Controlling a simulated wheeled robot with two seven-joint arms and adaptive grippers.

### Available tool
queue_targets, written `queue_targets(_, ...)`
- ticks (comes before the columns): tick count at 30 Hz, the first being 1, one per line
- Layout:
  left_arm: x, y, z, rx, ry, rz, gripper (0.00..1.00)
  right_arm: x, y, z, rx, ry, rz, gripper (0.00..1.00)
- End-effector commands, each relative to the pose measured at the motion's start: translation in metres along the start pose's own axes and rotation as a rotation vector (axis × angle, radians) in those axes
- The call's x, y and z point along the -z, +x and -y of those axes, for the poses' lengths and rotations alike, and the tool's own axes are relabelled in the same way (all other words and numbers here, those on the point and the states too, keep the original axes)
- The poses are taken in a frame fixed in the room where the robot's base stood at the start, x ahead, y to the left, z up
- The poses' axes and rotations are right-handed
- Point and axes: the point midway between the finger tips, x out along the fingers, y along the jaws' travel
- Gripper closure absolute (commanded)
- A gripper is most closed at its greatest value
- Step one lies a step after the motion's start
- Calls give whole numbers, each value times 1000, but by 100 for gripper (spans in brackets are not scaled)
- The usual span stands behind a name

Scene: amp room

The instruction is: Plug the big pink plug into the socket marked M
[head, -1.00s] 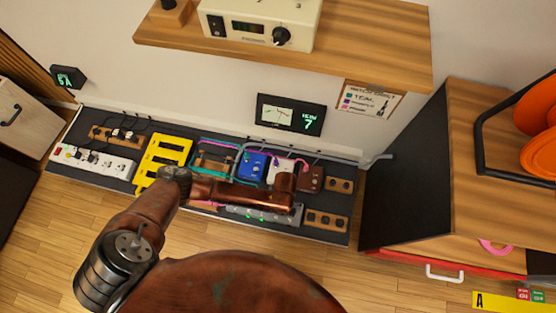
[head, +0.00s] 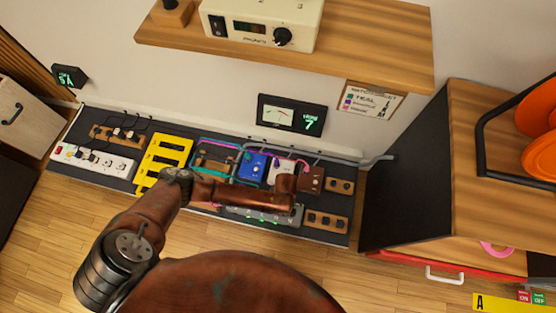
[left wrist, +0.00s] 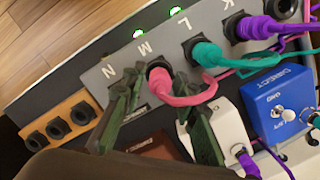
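In the left wrist view the pink plug (left wrist: 187,94) has its front end at the dark socket beside the letter M (left wrist: 145,48) on the grey strip (left wrist: 97,75). It appears to be in the socket; how deep it sits I cannot tell. My left gripper (left wrist: 158,88) has its two green fingers apart, one on each side of the plug, with gaps visible between them and it. In the head view my arm covers this spot beside the strip (head: 262,216). My right gripper is in neither view.
A teal plug (left wrist: 205,53) is at L and a purple plug (left wrist: 258,28) at K. A blue pedal (left wrist: 283,100), a white box (left wrist: 228,125) and a wooden block with sockets (left wrist: 62,128) lie close by. A wooden shelf (head: 380,60) is above; a cabinet (head: 405,190) stands right.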

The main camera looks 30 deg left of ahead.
Motion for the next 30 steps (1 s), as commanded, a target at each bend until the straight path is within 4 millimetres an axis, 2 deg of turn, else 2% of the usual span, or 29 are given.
queue_targets(4,-1,0,0,0,0,2,62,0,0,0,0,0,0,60)
queue_targets(14,-1,-4,0,0,0,2,62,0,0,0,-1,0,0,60)
queue_targets(17,-1,-16,0,-1,0,1,62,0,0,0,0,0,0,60)
queue_targets(30,0,-101,0,-1,1,0,62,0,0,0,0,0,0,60)
